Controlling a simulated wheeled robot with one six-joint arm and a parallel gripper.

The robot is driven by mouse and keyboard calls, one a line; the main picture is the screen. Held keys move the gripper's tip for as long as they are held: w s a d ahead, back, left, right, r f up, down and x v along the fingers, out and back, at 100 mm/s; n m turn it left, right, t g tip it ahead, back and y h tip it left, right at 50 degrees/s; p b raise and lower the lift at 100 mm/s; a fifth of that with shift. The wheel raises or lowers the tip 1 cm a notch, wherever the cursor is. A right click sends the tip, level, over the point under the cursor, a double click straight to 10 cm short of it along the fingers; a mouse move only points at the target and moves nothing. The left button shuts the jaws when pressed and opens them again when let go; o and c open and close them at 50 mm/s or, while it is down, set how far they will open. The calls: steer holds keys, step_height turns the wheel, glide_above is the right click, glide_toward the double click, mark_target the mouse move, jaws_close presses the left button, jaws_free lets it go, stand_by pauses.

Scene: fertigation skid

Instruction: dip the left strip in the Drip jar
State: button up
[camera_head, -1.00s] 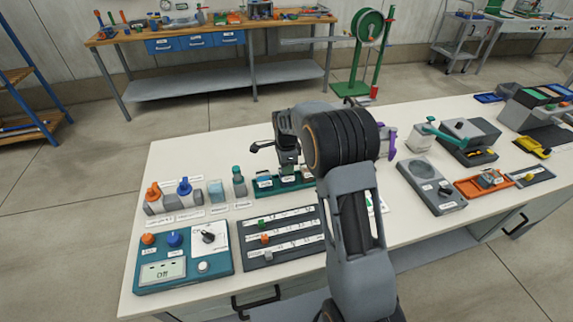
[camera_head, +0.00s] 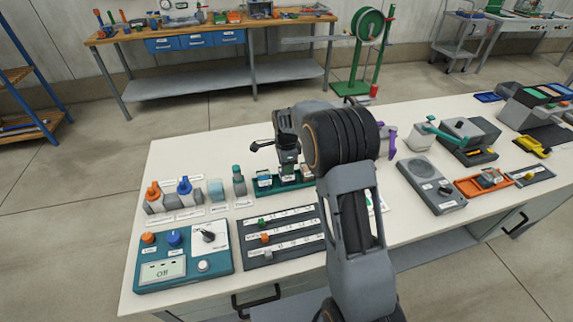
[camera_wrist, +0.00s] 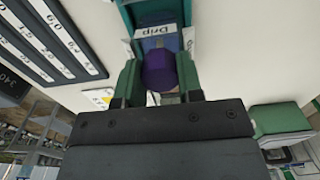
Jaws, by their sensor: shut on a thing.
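My gripper (camera_wrist: 158,82) is shut, its green fingers on either side of a purple, faceted piece (camera_wrist: 159,70). This looks like the head of a held strip; its lower part is hidden, and I cannot tell which strip it is. The jar labelled Drip (camera_wrist: 158,31) lies just beyond the purple piece in the wrist view. I cannot tell whether the strip's tip is inside it. In the head view my gripper (camera_head: 288,166) points down over the green rack (camera_head: 268,191) of small labelled jars, and partly hides them.
Orange (camera_head: 152,190) and blue (camera_head: 184,187) valves stand left of the rack. A teal control box (camera_head: 200,277) showing Off and a dark slider board (camera_head: 282,253) lie nearer. A grey box device (camera_head: 430,187) lies right of my arm. Some bare tabletop is behind the rack.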

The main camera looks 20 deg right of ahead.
steer(key=shift+r+p, duration=3.05)
steer(key=shift+r, duration=1.25)
